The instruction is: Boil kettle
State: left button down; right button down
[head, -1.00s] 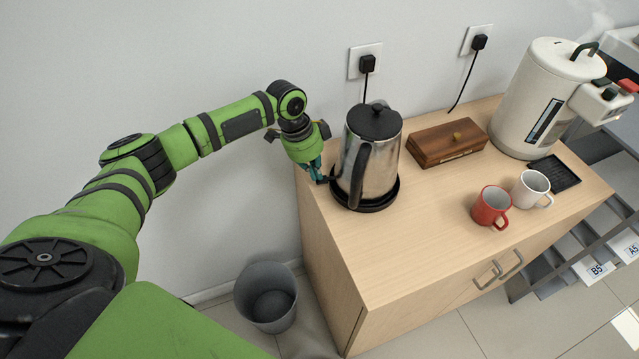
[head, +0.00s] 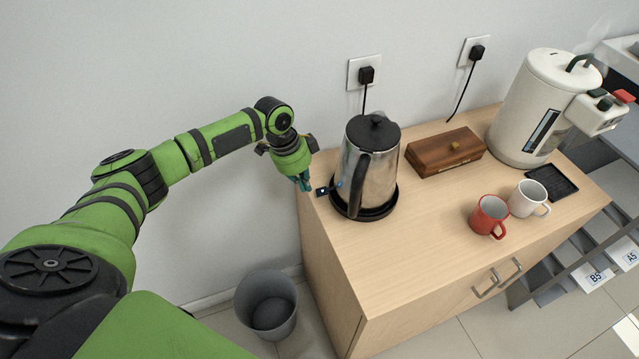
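The steel kettle (head: 381,180) with a black lid and handle stands upright on its round black base (head: 377,212) at the counter's left end. A small dark switch tab (head: 322,191) sticks out from the base's left side and shows a small pale-blue light. A bluish glint shows on the kettle's side nearby. My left gripper (head: 304,184) is just left of the tab, apart from it, pointing down. Its teal fingertips look close together with nothing between them. My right gripper is not in view.
A wooden box (head: 444,153) is right of the kettle. A red mug (head: 488,216) and white mug (head: 527,198) stand near the front edge. A large white urn (head: 540,105) steams at the right. A grey bin (head: 267,303) is on the floor, left of the counter.

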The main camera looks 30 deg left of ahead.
pick_arm(q)
jog(key=v, duration=1.2)
jog(key=shift+s+a, duration=0.2)
jog(key=shift+r, duration=0.1)
